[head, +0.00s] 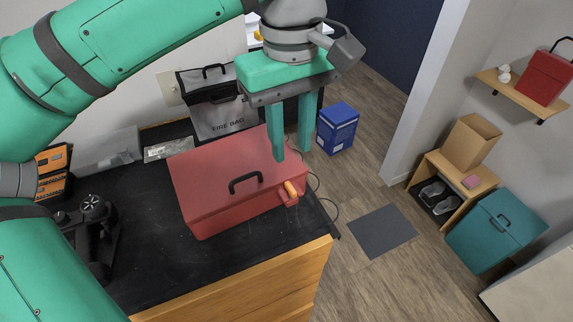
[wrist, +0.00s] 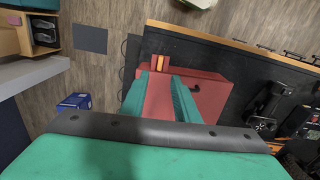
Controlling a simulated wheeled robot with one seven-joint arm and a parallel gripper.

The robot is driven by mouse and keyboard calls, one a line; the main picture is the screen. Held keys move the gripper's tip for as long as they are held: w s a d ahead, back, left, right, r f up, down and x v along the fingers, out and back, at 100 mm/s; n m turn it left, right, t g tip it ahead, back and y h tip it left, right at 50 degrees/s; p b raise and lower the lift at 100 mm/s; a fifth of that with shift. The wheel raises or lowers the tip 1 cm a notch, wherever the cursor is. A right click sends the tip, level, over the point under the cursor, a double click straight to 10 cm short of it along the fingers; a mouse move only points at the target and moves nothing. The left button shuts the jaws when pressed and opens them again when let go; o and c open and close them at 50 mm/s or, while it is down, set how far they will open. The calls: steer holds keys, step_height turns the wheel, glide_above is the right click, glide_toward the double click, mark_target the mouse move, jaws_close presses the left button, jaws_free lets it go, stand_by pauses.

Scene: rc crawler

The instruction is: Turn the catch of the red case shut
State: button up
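The red case (head: 225,205) lies on the black top of a wooden cabinet, its lid down and its black handle (head: 245,181) on top. The catch (head: 291,188), a small orange lever on a red mount, sits at the case's right front corner. I cannot tell for sure whether it is turned open or shut. My gripper (head: 291,155) points down above and behind the catch, apart from it, with its two teal fingers spread and nothing between them. In the wrist view the catch (wrist: 159,62) shows just beyond the fingertips (wrist: 158,77), roughly in line with the gap.
A black controller (head: 90,225) and an orange-black box (head: 52,170) lie left of the case. A grey fire bag (head: 222,118) stands behind it. The cabinet edge is close to the case's right side, with cables there. A blue box (head: 338,128) stands on the floor.

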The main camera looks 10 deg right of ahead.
mark_target(290, 187)
step_height(290, 187, down, 11)
steer(key=shift+w+r, duration=0.1)
steer(key=shift+r, duration=0.05)
stand_by(0.4)
steer(key=shift+c, duration=0.7)
jaws_close()
